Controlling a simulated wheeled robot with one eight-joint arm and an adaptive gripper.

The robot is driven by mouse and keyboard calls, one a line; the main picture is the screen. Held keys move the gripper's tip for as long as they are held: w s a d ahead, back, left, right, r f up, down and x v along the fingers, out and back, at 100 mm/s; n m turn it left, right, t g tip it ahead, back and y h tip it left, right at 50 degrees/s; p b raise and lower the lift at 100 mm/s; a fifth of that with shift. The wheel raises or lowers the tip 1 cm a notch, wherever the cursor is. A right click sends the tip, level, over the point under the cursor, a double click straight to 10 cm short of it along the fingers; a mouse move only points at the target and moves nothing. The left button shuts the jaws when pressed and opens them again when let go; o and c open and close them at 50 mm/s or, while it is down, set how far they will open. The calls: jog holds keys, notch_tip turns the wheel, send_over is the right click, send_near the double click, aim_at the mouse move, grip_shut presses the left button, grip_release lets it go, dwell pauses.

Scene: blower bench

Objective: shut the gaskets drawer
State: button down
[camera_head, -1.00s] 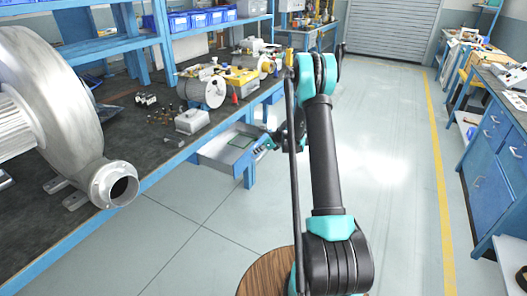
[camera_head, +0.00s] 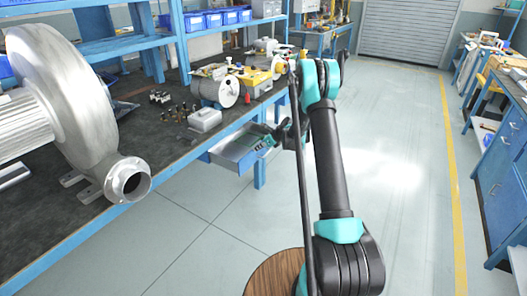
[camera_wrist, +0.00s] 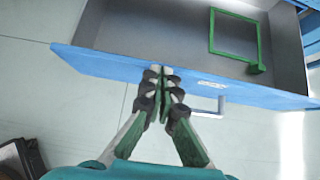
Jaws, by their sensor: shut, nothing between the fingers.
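An open drawer, grey inside with a blue front (camera_wrist: 110,63), hangs under the bench; I cannot read its label (camera_wrist: 213,84). A green square frame (camera_wrist: 211,32) lies inside it. Its grey handle (camera_wrist: 220,108) is on the front, right of my fingers in the wrist view. In the head view the drawer (camera_head: 232,152) sticks out below the bench edge. My gripper (camera_wrist: 159,75) is shut and empty, its fingertips at the top edge of the drawer front; I cannot tell whether they touch. In the head view my gripper (camera_head: 266,141) is partly hidden by my arm.
A large metal blower (camera_head: 75,95) stands on the bench (camera_head: 120,190) at left. A small grey box (camera_head: 205,120), a grey cylinder (camera_head: 222,91) and small parts lie farther along it. The floor (camera_head: 400,190) to the right is clear, up to blue cabinets (camera_head: 505,175).

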jog(key=w+a, duration=0.3)
jog(key=a, duration=0.1)
jog(key=w+a, duration=0.2)
jog(key=a, duration=0.2)
jog(key=w+a, duration=0.3)
jog(key=a, duration=0.1)
jog(key=shift+w, duration=0.35)
jog(key=shift+d, duration=0.1)
